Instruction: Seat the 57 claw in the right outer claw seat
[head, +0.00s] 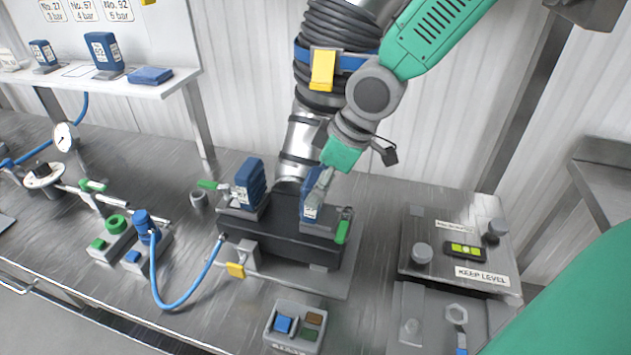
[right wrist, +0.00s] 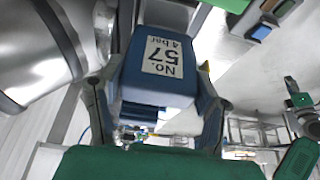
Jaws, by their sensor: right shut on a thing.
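The blue 57 claw (right wrist: 160,60), labelled "No. 57 4 bar", is between the two fingers of my right gripper (right wrist: 157,95) in the right wrist view. In the head view my right gripper (head: 326,178) is shut on this claw (head: 309,208), at the right end of the dark block (head: 275,235) under the ribbed arm. Whether the claw rests fully in the right outer seat cannot be told; the gripper and arm hide part of it. Another blue claw (head: 250,184) stands upright at the block's left end. My left gripper is not in view.
Green levers (head: 209,185) (head: 343,228) flank the block. A ribbed arm (head: 325,60) stands close behind. A blue hose (head: 185,300) loops at left. A shelf (head: 150,85) holds other blue claws. A "KEEP LEVEL" box (head: 440,262) stands right.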

